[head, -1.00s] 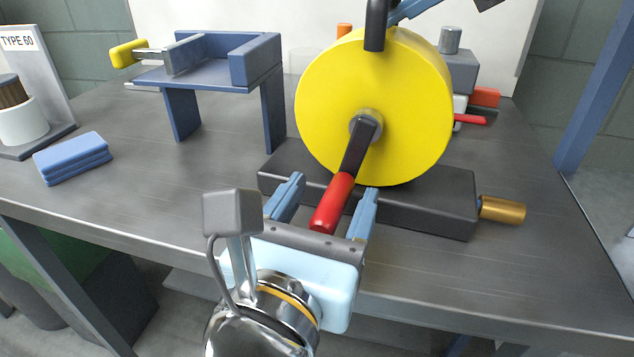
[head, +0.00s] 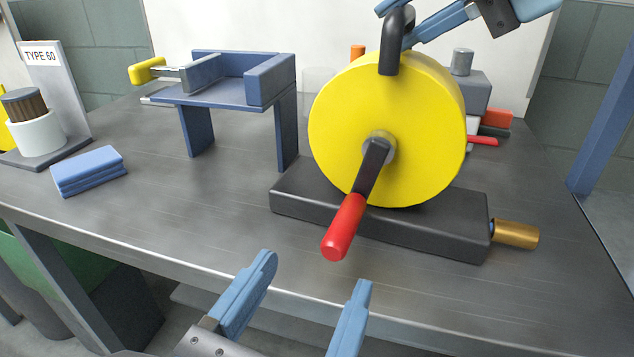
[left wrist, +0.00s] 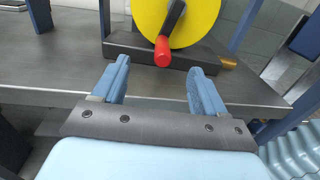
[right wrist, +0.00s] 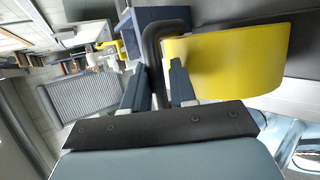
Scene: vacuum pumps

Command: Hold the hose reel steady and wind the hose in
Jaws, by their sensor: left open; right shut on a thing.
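The hose reel has a yellow drum (head: 420,130) on a dark base (head: 440,228), with a brass fitting (head: 517,235) at its right end. A crank with a red handle (head: 345,226) hangs down from the drum's hub, its grip toward me. My left gripper (head: 315,272) is open and empty, in front of the table edge and apart from the red handle. In the left wrist view, the handle (left wrist: 162,52) shows beyond the open fingers. My right gripper (right wrist: 157,82) is shut on the dark bent carry handle (right wrist: 153,45) at the reel's top. No hose is clearly visible.
A blue bench fixture (head: 225,90) with a yellow-handled clamp stands left of the reel. A blue block stack (head: 88,170) and a TYPE 60 stand (head: 55,90) are at far left. Grey and red parts (head: 472,95) sit behind the reel. The front table strip is clear.

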